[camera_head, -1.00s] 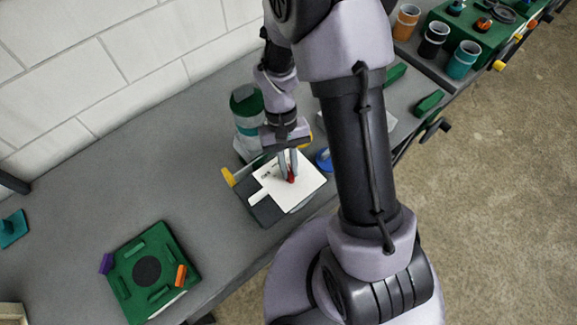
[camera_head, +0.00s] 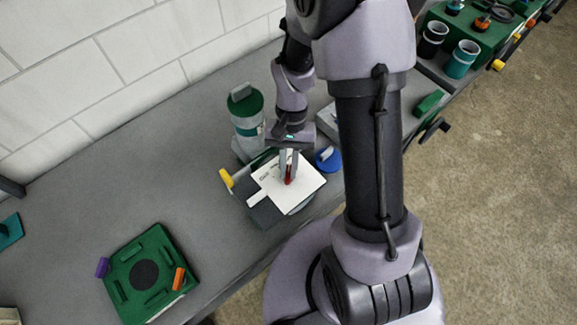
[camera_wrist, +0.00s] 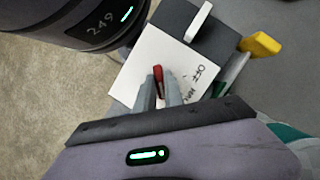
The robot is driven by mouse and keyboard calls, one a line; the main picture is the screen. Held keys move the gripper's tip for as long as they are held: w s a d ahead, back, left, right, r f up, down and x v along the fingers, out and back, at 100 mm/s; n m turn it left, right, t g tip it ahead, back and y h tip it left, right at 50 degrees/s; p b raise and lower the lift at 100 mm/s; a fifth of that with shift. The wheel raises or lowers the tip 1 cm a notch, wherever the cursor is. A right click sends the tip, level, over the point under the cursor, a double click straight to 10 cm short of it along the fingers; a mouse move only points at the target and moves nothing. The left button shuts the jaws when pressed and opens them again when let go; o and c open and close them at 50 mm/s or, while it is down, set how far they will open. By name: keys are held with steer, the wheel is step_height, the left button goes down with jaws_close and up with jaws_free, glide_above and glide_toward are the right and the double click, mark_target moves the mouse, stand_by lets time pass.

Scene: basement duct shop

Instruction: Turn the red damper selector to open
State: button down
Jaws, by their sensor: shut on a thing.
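The red damper selector (camera_head: 288,181) stands on a white plate (camera_head: 308,185) on top of a dark box (camera_head: 264,212). It also shows in the wrist view (camera_wrist: 158,72), as a narrow red handle over the white plate (camera_wrist: 139,76). My gripper (camera_head: 287,172) points down at the plate. Its two grey fingers are shut on the red selector, one on each side, and cover part of it. A white tab (camera_wrist: 198,21) sits at the plate's edge.
A yellow-ended handle (camera_head: 226,178) sticks out beside the box. A green-lidded canister (camera_head: 246,108) stands behind, and a blue round piece (camera_head: 328,159) lies to the right. A green board (camera_head: 150,272) lies at the left. The grey bench (camera_head: 120,180) between is clear.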

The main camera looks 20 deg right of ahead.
steer(key=c, duration=1.4)
jaws_free()
steer(key=shift+c, duration=0.2)
steer(key=p+v, duration=0.4)
steer(key=v, duration=1.3)
steer(key=shift+r, duration=0.2)
